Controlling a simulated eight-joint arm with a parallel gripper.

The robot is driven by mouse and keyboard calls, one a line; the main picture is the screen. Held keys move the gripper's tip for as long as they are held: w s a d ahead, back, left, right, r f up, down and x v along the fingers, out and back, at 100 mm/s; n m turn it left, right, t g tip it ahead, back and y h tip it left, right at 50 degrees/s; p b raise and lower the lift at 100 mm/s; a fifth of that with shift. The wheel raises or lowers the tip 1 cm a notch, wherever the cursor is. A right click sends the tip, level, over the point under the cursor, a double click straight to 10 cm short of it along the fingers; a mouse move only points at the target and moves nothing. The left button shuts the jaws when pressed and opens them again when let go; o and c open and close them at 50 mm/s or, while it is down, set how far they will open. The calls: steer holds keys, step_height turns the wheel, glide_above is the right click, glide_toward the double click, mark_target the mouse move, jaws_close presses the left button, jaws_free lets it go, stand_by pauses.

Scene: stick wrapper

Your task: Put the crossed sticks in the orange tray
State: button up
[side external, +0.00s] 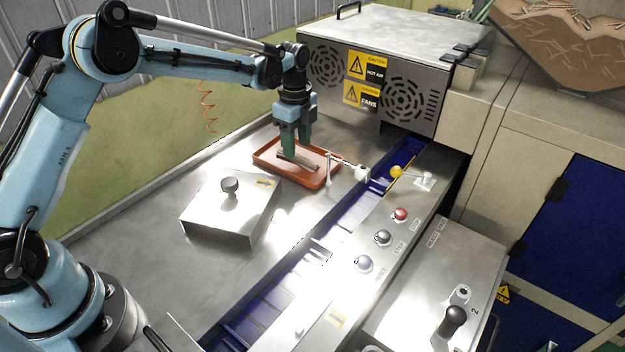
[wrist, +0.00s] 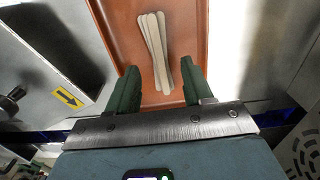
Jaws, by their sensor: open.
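Several pale wooden sticks (wrist: 154,48) lie in a loose, slightly fanned bundle on the floor of the orange tray (wrist: 120,22) in the wrist view. The tray (side external: 318,181) also shows in the side view, flat on the steel table beside the blue conveyor. My gripper (side external: 296,147) points down over the tray, with the sticks (side external: 300,160) under and beside its fingers. In the wrist view my gripper (wrist: 157,88) has its two green fingers apart, with the lower ends of the sticks between them. Whether the fingers touch the sticks or tray cannot be told.
A steel box with a knob (side external: 230,190) stands left of the tray. The blue conveyor channel (side external: 300,270) runs along its right, with a button panel (side external: 383,238) beyond. A hot-air machine (side external: 385,70) stands behind. The table's left part is clear.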

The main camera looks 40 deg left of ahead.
mark_target(297, 156)
steer(key=s+r+n+t, duration=0.2)
steer(key=s+r+n, duration=0.25)
steer(key=r, duration=0.95)
steer(key=s+f+n+t, duration=0.1)
steer(key=s+n+t, duration=0.1)
steer(key=s+n, duration=0.4)
steer(key=s+f+n+t, duration=0.2)
steer(key=s+n, duration=0.5)
steer(key=s, duration=0.5)
steer(key=shift+s+d+f+t, duration=0.25)
steer(key=shift+d+t, duration=0.1)
steer(key=shift+t, duration=0.25)
